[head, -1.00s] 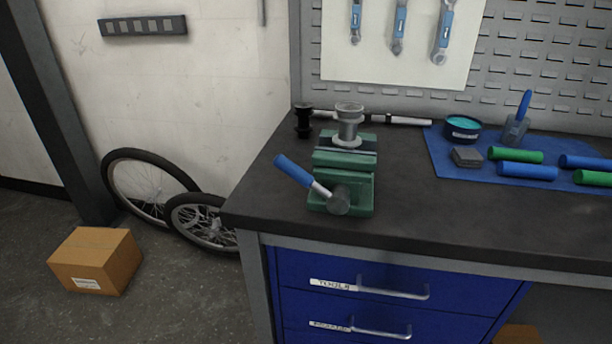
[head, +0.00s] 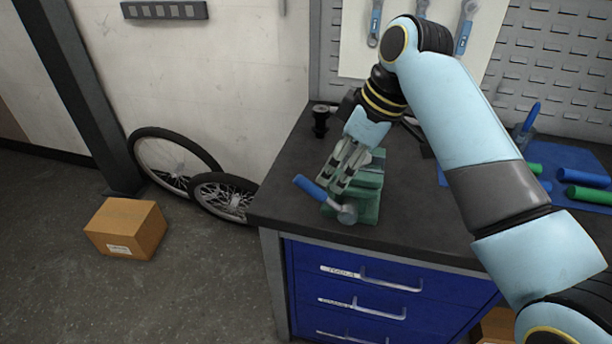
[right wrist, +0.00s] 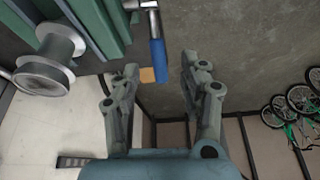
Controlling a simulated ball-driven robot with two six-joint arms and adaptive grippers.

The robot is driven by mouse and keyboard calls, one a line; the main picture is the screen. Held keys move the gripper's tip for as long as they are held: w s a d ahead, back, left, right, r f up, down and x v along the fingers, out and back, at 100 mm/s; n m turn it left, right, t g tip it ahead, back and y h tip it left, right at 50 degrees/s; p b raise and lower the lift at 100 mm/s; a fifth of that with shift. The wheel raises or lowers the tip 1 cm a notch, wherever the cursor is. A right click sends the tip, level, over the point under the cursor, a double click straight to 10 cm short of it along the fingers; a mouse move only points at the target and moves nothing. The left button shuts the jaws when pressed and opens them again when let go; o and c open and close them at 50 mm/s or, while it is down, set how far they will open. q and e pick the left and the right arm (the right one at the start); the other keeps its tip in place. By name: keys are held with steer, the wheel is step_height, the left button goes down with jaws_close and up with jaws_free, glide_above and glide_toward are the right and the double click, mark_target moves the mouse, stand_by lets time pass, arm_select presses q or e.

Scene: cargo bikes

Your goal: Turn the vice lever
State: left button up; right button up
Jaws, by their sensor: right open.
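The green vice (head: 368,196) sits at the left front of the dark workbench. Its lever has a blue handle (head: 311,187) that points up and left from a round grey hub (head: 347,214). My right gripper (head: 333,187) reaches down over the vice from the right and is at the lever, covering part of the vice. Contact with the handle cannot be told. My left gripper is out of view.
A black spool (head: 320,120) stands at the bench's back left. Blue and green grips (head: 586,195) lie on a mat at right. A cardboard box (head: 127,228) and wheels (head: 175,165) are on the floor.

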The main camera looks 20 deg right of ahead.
mark_target(308, 181)
steer(key=shift+n, duration=0.8)
steer(key=w+a+f, duration=0.1)
steer(key=f, duration=0.1)
steer(key=w+a+f, duration=0.1)
steer(key=a+f, duration=0.1)
steer(key=w+a+f, duration=0.1)
steer(key=f, duration=0.1)
steer(key=shift+w+a+f, duration=0.15)
steer(key=shift+w+a, duration=0.15)
steer(key=shift+w, duration=0.05)
jaws_close()
